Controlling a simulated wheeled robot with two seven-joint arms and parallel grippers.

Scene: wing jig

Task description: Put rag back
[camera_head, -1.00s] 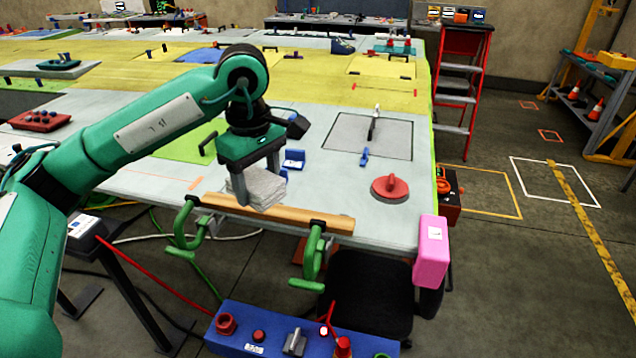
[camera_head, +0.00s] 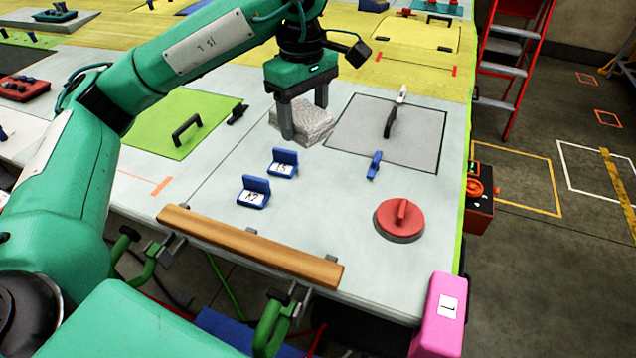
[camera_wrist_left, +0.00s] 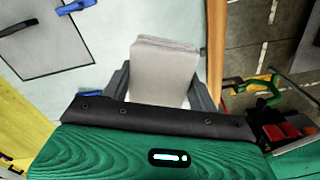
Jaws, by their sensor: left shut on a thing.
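The rag (camera_head: 304,122) is a folded, light grey-white stack. My left gripper (camera_head: 306,122) is shut on it, with one finger in front of it and one behind. In the head view the rag is at the left edge of the grey outlined square (camera_head: 410,150), over the pale wing surface. I cannot tell whether it touches the surface. In the left wrist view the rag (camera_wrist_left: 165,75) sits between the two fingers (camera_wrist_left: 160,88). My right gripper is not in view.
Two small blue numbered blocks (camera_head: 284,163) (camera_head: 253,192) stand in front of the rag. A red suction-cup handle (camera_head: 401,215) is at the right, and a blue clip (camera_head: 375,165) lies nearer the square. A wooden bar (camera_head: 245,246) is clamped along the front edge. A green panel (camera_head: 180,122) lies left.

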